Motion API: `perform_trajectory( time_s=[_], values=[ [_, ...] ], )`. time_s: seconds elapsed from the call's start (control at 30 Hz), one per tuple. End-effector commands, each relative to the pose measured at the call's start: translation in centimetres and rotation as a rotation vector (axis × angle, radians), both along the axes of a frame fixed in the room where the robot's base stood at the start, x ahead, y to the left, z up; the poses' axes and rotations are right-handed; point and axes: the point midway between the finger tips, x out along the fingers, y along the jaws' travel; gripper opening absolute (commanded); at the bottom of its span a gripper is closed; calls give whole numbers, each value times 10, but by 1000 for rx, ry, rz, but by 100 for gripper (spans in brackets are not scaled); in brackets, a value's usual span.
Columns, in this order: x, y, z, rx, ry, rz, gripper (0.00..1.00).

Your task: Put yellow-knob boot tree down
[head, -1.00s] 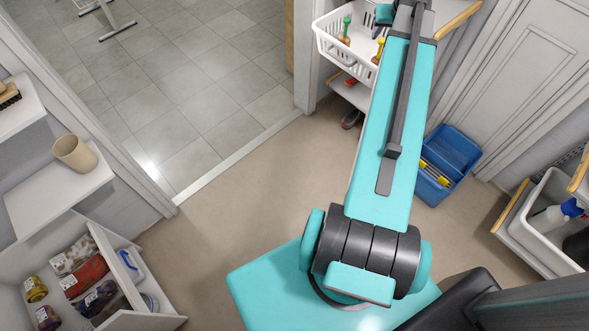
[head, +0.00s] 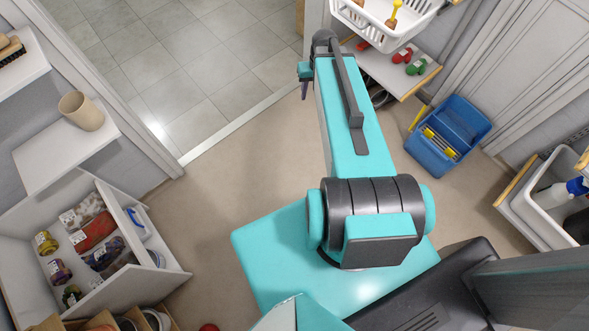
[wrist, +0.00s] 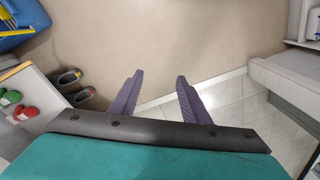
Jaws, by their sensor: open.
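The yellow-knob boot tree (head: 393,14) stands in the white basket (head: 420,25) at the top of the head view. Its top is close to the picture's upper edge. My gripper (head: 304,91) is left of the basket, well apart from it, with purple fingers pointing down over the floor. In the wrist view my gripper (wrist: 160,77) is open, with nothing between its fingers. The boot tree and the basket do not show in the wrist view.
Red and green dumbbells (head: 415,62) lie on the shelf below the basket. A blue caddy (head: 450,135) stands to the right. The beige floor under my gripper is clear.

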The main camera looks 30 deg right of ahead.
Motion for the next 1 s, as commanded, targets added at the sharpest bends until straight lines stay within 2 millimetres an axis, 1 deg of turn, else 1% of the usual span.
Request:
perform_trajectory(
  time_s=[0.03, 0.2, 0.37, 0.5, 0.67, 0.8, 0.9, 1.0],
  values=[
    [-10, 17, -14, 9, 29, 17, 42],
    [-41, 62, -52, 27, 120, 68, 42],
    [-77, 101, -84, 36, 206, 116, 42],
    [-112, 131, -109, 39, 281, 158, 42],
    [-156, 160, -134, 34, 369, 206, 42],
    [-197, 180, -151, 25, 444, 248, 42],
    [-222, 189, -161, 16, 490, 273, 42],
    [-240, 195, -167, 8, 522, 290, 42]
  ],
)
